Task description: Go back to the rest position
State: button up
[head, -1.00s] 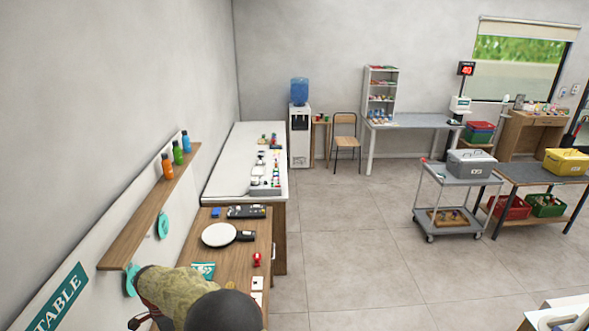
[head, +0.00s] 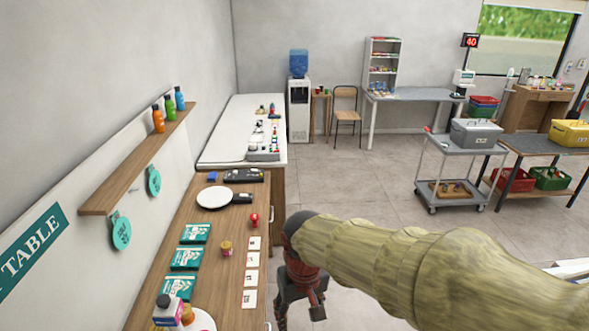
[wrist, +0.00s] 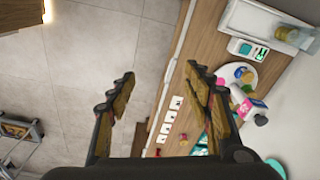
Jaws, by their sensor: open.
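My gripper (head: 300,298) hangs from my sleeved arm, pointing down at the right edge of the wooden counter (head: 221,290) in the head view. In the wrist view my gripper (wrist: 160,80) has its two fingers spread wide with nothing between them. Below the fingers are the pale floor tiles and the counter's edge. The fingertips in the head view are partly cut off by the bottom edge.
The counter holds teal packets (head: 186,258), white cards (head: 250,277), a white plate (head: 214,197), a red item (head: 254,219) and bottles (head: 178,290). A wall shelf (head: 130,180) carries three bottles. A grey trolley (head: 458,188) stands right. The floor between is clear.

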jog(key=s+d+f+m+t+b, duration=0.2)
jog(key=s+d+f+b, duration=0.2)
jog(key=s+d+b, duration=0.2)
jog(key=s+d+f+m+t+b, duration=0.1)
jog(key=s+d+f+b, duration=0.3)
jog(key=d+b, duration=0.6)
jog(key=shift+s+d+f+m+t+b, duration=0.3)
jog(key=shift+s+d+m+t, duration=0.1)
jog(key=shift+s+d+t, duration=0.6)
